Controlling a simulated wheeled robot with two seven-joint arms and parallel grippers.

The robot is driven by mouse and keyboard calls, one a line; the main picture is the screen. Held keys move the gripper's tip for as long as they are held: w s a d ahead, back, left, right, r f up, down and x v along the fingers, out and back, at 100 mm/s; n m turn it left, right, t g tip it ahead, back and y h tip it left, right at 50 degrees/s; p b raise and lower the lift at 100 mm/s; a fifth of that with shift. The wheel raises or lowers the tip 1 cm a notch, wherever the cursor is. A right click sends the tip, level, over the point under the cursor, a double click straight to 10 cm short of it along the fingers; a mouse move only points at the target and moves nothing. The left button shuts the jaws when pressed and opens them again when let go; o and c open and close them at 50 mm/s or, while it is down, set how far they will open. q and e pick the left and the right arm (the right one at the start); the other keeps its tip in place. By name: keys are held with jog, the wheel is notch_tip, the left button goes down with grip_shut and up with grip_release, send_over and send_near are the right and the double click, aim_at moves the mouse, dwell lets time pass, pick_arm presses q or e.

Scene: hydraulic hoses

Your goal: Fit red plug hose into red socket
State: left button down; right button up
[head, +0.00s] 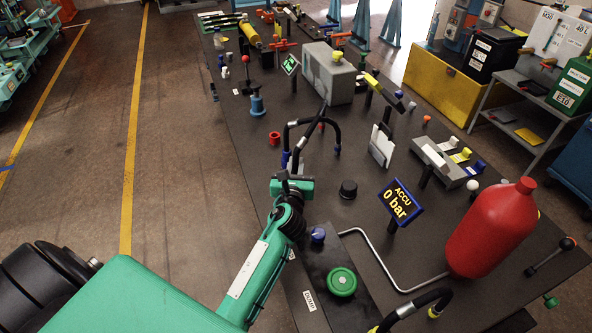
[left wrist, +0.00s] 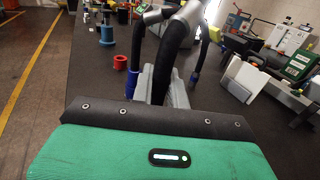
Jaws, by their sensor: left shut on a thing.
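My left gripper (head: 291,180) is low over the left part of the dark table. It is shut on a black hose (head: 311,137), which rises from it and leans right. The hose passes close up through the left wrist view (left wrist: 170,55). The gripper body hides its plug, so I cannot tell the plug's colour. A small red ring-shaped piece (head: 274,138) stands on the table just beyond the gripper; it also shows in the left wrist view (left wrist: 119,62). I cannot tell whether it is the red socket. My right gripper is not in view.
An arched black hose with blue ends (head: 337,148) stands right beside the held hose. A black knob (head: 348,189), an ACCU display (head: 400,204), a red tank (head: 491,228) and a bent metal pipe (head: 376,260) are to the right. A grey block (head: 328,74) stands farther back.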

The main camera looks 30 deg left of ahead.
pick_arm(q)
notch_tip(320, 180, up, 18)
jog(key=p, duration=0.1)
jog(key=shift+r, duration=0.1)
dwell(0.4)
jog(key=shift+p, duration=0.65)
